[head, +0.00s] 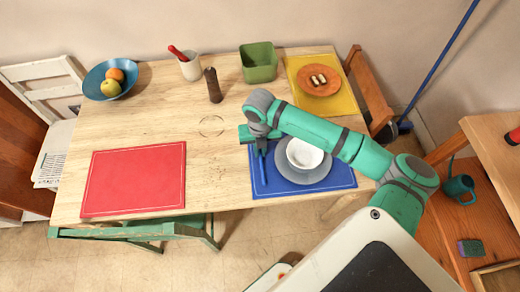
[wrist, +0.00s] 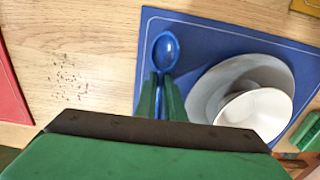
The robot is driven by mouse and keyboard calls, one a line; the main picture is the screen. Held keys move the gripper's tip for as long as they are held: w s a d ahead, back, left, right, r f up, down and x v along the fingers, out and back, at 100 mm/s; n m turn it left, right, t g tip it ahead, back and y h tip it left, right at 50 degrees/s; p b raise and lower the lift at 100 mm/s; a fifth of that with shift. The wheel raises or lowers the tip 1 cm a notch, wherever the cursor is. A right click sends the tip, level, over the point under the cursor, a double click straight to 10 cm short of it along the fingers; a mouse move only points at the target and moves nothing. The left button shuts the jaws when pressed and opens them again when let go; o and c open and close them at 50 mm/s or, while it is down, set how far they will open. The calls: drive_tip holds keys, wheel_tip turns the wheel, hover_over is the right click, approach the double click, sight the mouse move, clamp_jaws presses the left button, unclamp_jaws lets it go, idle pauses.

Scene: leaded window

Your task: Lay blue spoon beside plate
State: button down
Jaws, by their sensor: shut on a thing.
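The blue spoon (wrist: 166,50) is between the green fingers of my gripper (wrist: 160,95), bowl pointing away from the wrist in the wrist view. My gripper is shut on its handle, over the blue placemat (wrist: 205,38). In the head view the spoon (head: 263,168) shows as a thin blue strip left of the grey-blue plate (head: 300,177). The plate (wrist: 207,88) carries a white bowl (wrist: 262,108). The spoon is apart from the plate. I cannot tell whether it touches the mat. In the head view my arm covers part of the plate's far side.
A red placemat (head: 135,180) lies at left, with bare wood between. Behind stand a blue fruit bowl (head: 92,92), a white cup (head: 190,70), a dark mill (head: 213,86) and a green bin (head: 258,63). An orange plate (head: 330,88) sits on a yellow mat (head: 346,105).

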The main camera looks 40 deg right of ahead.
sight(260, 152)
drive_tip(key=shift+f, duration=0.15)
drive_tip(key=c, duration=1.9)
unclamp_jaws()
drive_tip(key=shift+o, duration=0.2)
wheel_tip(260, 152, up, 12)
drive_tip(key=shift+r, duration=0.2)
